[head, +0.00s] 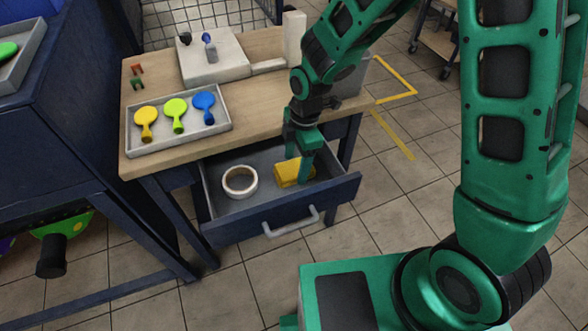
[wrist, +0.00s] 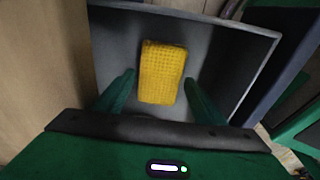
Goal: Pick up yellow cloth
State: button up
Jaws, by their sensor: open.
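The yellow cloth (head: 287,174) lies in the open drawer (head: 262,208), at its right side. In the wrist view the cloth (wrist: 162,73) is a folded, textured block on the grey drawer floor. My gripper (head: 298,166) points down into the drawer at the cloth. In the wrist view my gripper (wrist: 158,88) is open, with one finger on each side of the cloth's near end. The fingers look apart from the cloth. I cannot tell how far above the drawer floor the fingertips are.
The drawer walls surround my fingers closely.

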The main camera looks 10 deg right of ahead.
jog(key=shift+f, duration=0.55)
jog(key=c, duration=0.8)
jog(key=shift+r, duration=0.1)
